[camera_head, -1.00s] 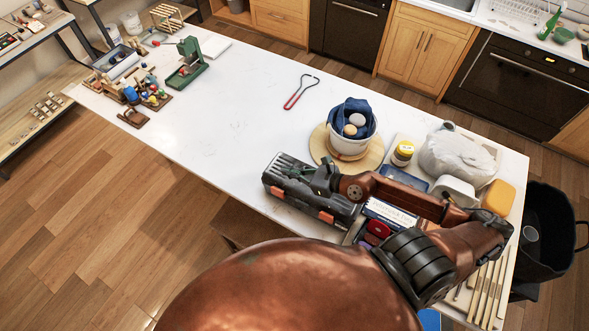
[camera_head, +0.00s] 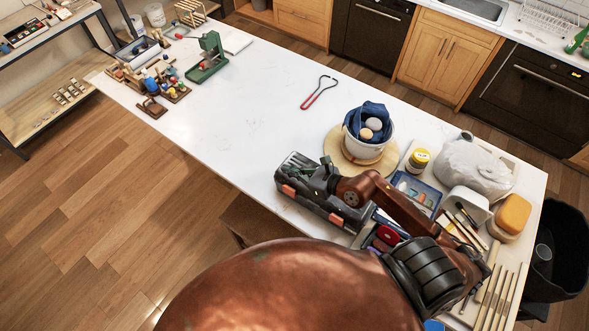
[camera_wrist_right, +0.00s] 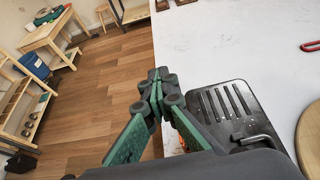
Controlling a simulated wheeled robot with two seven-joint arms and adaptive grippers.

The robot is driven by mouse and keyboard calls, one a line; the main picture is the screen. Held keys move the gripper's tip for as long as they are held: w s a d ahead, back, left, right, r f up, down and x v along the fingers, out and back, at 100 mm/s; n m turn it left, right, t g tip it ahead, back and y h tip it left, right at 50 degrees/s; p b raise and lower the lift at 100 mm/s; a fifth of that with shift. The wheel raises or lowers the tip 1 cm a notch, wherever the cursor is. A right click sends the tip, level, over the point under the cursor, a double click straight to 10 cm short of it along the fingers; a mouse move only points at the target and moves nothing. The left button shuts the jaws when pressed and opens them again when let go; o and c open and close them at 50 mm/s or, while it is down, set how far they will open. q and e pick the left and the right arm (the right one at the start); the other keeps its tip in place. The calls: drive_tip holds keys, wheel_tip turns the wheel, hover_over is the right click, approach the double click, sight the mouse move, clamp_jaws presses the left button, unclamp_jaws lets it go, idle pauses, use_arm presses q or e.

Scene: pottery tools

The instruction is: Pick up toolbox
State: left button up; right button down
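The toolbox (camera_head: 318,203) is black and grey with orange latches. It lies near the front edge of the white table in the head view. Its slotted lid (camera_wrist_right: 226,108) shows at the right in the right wrist view. My right gripper (camera_head: 299,171) is over the toolbox lid in the head view, and my wrist covers part of the box. In the right wrist view, its green fingers (camera_wrist_right: 157,84) come together at the tips. I see nothing between them. Contact with the box cannot be told. My left gripper is not in view.
A white pot with blue cloth (camera_head: 368,149) stands on a round wooden board (camera_head: 338,157) behind the toolbox. A yellow-lidded jar (camera_head: 417,161), blue tray (camera_head: 426,189) and wrapped clay (camera_head: 472,168) crowd the right. The table (camera_head: 235,125) left of the toolbox is clear.

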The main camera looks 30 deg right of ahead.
drive_tip(key=shift+w+a+r, duration=0.15)
drive_tip(key=shift+a+r, duration=0.05)
drive_tip(key=shift+r, duration=0.1)
drive_tip(key=c, duration=2.6)
unclamp_jaws()
drive_tip(key=o, duration=2)
drive_tip(key=shift+o, duration=0.2)
